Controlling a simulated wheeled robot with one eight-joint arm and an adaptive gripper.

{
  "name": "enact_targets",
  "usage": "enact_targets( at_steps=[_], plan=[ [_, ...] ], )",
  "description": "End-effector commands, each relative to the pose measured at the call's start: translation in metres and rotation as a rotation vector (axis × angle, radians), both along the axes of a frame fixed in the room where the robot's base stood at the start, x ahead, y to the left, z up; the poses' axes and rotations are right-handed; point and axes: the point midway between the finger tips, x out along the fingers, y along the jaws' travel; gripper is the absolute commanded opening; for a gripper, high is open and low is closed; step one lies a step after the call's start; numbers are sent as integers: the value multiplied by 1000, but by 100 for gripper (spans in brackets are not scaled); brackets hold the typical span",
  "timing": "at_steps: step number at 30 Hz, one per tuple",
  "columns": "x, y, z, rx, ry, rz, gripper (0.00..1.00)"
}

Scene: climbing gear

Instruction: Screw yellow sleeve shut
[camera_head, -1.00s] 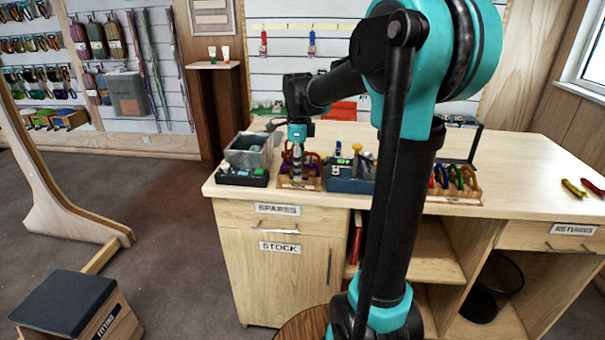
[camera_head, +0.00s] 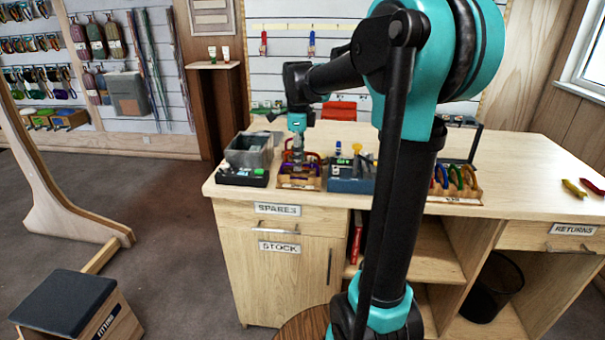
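A wooden rack (camera_head: 299,184) holding several carabiners stands on the counter, left of centre. A purple carabiner (camera_head: 289,170) and a red one (camera_head: 313,160) show in it. The yellow sleeve cannot be made out at this size. My gripper (camera_head: 297,152) points down over the back of this rack, just above or among the carabiners. Its fingers are too small and partly hidden to show whether they are open or shut, or whether they touch anything. A second rack (camera_head: 462,196) with blue, yellow and green carabiners stands farther right, partly behind my arm.
A grey bin (camera_head: 247,150) and a black device (camera_head: 241,178) stand left of the rack. A blue-grey box (camera_head: 350,184) with small items stands close on its right. Yellow and red items (camera_head: 574,188) lie at the far right. The counter between is clear.

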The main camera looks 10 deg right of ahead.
Motion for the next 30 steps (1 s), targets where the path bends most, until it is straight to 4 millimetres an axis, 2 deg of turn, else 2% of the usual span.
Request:
enact_targets(
  at_steps=[30],
  plan=[
    [-12, 4, 0, 0, 0, 0, 38]
  ],
)
